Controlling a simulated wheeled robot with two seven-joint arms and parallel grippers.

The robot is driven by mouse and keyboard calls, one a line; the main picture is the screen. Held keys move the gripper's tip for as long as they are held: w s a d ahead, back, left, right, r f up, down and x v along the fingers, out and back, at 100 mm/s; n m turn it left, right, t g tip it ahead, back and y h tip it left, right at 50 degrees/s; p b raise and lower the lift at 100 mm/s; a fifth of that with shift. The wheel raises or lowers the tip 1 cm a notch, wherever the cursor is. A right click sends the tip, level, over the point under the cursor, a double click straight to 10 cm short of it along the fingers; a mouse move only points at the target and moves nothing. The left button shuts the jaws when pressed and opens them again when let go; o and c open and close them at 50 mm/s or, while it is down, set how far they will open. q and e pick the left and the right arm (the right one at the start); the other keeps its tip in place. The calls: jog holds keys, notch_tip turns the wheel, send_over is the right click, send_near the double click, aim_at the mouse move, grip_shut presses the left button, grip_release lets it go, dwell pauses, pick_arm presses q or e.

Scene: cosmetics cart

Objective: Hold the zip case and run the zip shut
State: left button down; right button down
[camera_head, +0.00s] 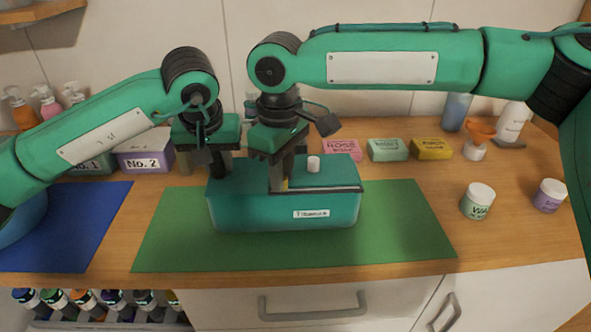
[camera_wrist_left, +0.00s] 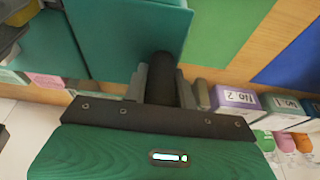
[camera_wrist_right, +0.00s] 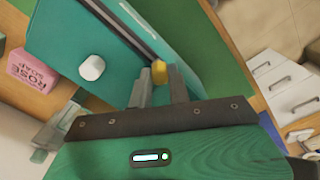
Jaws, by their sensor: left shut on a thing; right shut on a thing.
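The teal zip case (camera_head: 240,212) lies on the green mat (camera_head: 405,225), with a pale label on its front and a white knob (camera_head: 313,163) on top. A dark zip track (camera_wrist_right: 125,28) runs along it in the right wrist view. My right gripper (camera_head: 279,186) is over the front of the case's top, shut on the yellow zip pull (camera_wrist_right: 159,72). My left gripper (camera_head: 217,172) is at the case's left end, shut on a dark rounded grip (camera_wrist_left: 163,75) of the case. The fingers and arm hide part of the zip.
Rose (camera_head: 342,149), green (camera_head: 388,150) and yellow (camera_head: 431,149) soap boxes stand behind. No. 2 box (camera_head: 146,155) is at the back left, beside a blue mat (camera_head: 85,220). Two jars (camera_head: 478,201) stand at right. The green mat's right part is clear.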

pick_arm(q)
jog(key=shift+d, duration=0.1)
pick_arm(e)
jog(key=c, duration=1.3)
grip_release()
jog(key=shift+r, duration=0.15)
notch_tip(320, 180, up, 12)
pick_arm(q)
jog(key=c, duration=1.1)
grip_release()
jog(key=shift+o, duration=0.2)
jog(key=shift+r, duration=0.1)
